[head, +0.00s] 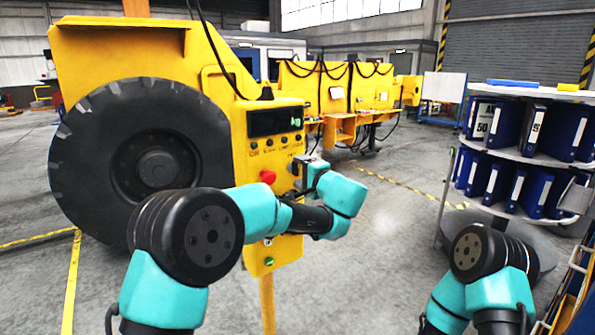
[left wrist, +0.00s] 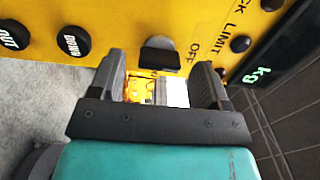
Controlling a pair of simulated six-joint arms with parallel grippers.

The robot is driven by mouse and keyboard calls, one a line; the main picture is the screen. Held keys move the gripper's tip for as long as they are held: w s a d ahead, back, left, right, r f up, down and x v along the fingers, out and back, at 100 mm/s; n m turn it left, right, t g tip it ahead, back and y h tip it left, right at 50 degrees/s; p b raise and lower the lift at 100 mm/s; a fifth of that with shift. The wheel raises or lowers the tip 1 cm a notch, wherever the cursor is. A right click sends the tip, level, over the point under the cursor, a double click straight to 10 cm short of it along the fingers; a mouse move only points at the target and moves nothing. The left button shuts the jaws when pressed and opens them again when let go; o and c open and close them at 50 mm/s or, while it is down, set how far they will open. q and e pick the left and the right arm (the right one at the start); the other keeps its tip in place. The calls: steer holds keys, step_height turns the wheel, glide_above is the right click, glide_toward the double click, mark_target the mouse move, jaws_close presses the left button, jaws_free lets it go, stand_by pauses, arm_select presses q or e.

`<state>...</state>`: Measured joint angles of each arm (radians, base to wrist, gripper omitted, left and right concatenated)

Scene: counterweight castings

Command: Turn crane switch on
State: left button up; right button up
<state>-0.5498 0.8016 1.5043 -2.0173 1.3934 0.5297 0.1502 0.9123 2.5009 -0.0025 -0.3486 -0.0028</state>
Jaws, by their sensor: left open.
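The crane control panel (head: 277,150) is a yellow upright box beside a large black tyre. In the left wrist view its yellow face (left wrist: 115,22) carries a dark switch knob (left wrist: 158,54) beside the printed word OFF. My left gripper (head: 300,168) is at the panel's right side in the head view, its fingers small and partly hidden. In the left wrist view the left gripper (left wrist: 160,72) is open, with the knob ahead of and between its fingertips; I cannot tell whether they touch it. My right gripper is out of view.
The panel also has a red button (head: 268,177), a dark display (head: 274,122) and a green button (head: 269,261). Black knobs (left wrist: 74,41) marked OUT and DOWN lie left of the switch in the wrist view. A shelf of blue binders (head: 520,150) stands at right.

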arm_select(q)
steer(key=shift+x, duration=0.9)
steer(key=c, duration=0.9)
